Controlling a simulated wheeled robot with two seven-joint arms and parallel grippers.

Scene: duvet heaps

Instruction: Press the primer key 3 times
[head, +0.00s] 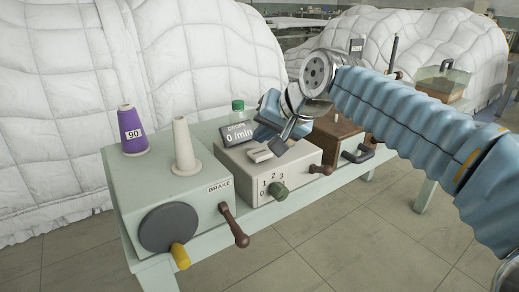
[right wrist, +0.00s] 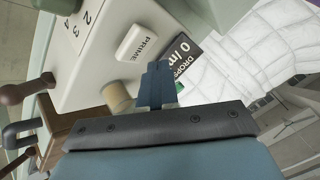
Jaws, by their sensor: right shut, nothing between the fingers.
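The primer key is a pale rectangular button (head: 260,153) on top of a cream box (head: 300,166) with a numbered dial. In the right wrist view the shut fingers (right wrist: 155,66) point toward the box, close beside the key. I cannot tell whether the tip touches the box; the key looks uncovered. My left gripper is not in view.
A display (head: 238,133) reads 0/min behind the key. A brake box with a white cone (head: 185,147) and purple spool (head: 132,131) stands left. White duvet heaps (head: 200,50) rise behind.

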